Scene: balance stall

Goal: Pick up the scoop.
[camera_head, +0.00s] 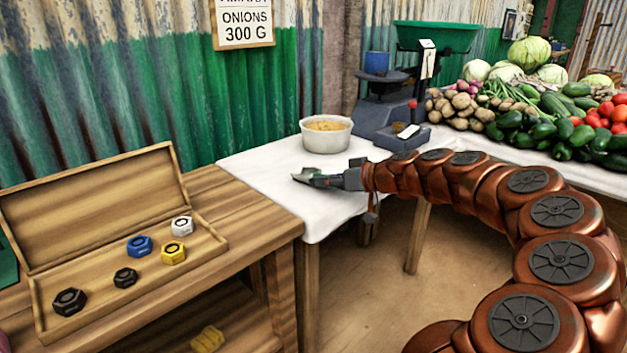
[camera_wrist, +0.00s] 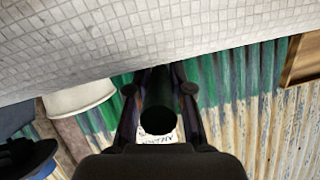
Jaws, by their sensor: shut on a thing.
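My gripper (camera_head: 325,180) is over the left part of the white-covered table (camera_head: 250,175), at the end of my copper-coloured arm. It is shut on the scoop (camera_head: 304,174), whose pale metal end sticks out to the left past the fingers. In the wrist view, the scoop's dark round handle (camera_wrist: 158,108) lies between the two fingers (camera_wrist: 159,92). The fingers hide part of the scoop. I cannot tell whether the scoop still touches the tabletop.
A white bowl (camera_head: 326,137) of yellowish grains stands behind my gripper. A scale (camera_head: 385,115) with a green pan and heaped vegetables are to the right. On the left, a wooden table carries an open box (camera_head: 110,265) with several hex nuts. A sign (camera_head: 243,22) reads "ONIONS 300 G".

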